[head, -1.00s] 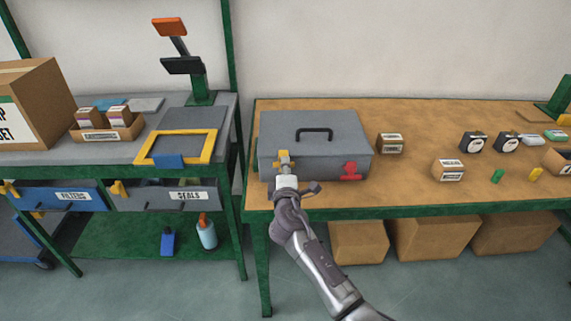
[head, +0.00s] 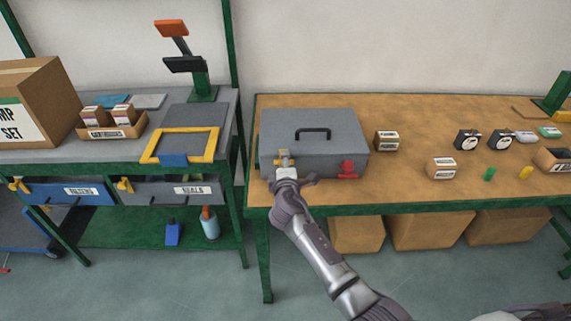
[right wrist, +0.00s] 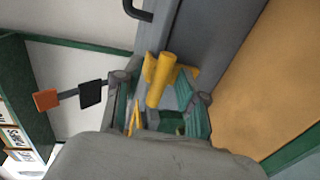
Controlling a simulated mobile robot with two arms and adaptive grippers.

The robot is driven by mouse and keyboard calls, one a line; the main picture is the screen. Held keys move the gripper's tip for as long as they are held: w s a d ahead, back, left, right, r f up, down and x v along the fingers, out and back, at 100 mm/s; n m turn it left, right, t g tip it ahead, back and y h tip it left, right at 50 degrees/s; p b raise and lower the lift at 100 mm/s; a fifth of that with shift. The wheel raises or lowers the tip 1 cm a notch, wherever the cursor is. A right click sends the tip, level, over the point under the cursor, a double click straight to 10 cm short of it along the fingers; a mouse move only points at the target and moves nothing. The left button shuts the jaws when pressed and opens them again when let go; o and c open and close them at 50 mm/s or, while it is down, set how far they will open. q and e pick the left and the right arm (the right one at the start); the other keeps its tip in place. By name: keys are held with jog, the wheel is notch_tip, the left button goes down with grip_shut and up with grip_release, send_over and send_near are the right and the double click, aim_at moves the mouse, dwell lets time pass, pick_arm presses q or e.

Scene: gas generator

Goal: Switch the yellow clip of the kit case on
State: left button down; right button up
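The grey kit case (head: 335,140) stands shut on the wooden bench, with a black handle on its lid. Its yellow clip (head: 284,157) is at the left of the front side, and a red clip (head: 348,170) is at the right. My right gripper (head: 285,171) is at the yellow clip, in front of the case. In the right wrist view the yellow clip (right wrist: 162,80) stands between the two fingers of the right gripper (right wrist: 160,100), which are apart with gaps beside it. My left gripper is not in view.
Small boxes (head: 387,141) and dial gauges (head: 467,140) stand on the bench to the right of the case. A grey bench (head: 120,153) with drawers and a yellow frame (head: 180,147) is at the left. The wood between case and boxes is clear.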

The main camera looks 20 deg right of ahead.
jog(key=v, duration=1.2)
dwell(0.3)
jog(key=s+f+m+g+y, duration=0.15)
jog(key=s+f, duration=0.35)
jog(key=f, duration=0.6)
jog(key=s+f+m+g+y, duration=0.1)
jog(key=s+f+g, duration=0.3)
jog(key=f, duration=0.8)
jog(key=s+f+m+g+y, duration=0.1)
jog(key=s+f+g, duration=0.1)
jog(key=s+f, duration=0.7)
jog(key=s+d+f+m+g, duration=0.2)
jog(key=s+f, duration=0.4)
jog(key=s, duration=0.4)
jog(key=s+d+f+m+g, duration=0.2)
jog(key=s+f+m, duration=0.2)
jog(key=s, duration=0.7)
jog(key=s+d+f+m+g, duration=0.2)
jog(key=s+f+m, duration=0.1)
jog(key=s+f, duration=0.6)
jog(key=shift+s+y, duration=0.35)
jog(key=shift+s, duration=0.7)
jog(key=shift+f+g, duration=0.1)
jog(key=shift+g, duration=0.15)
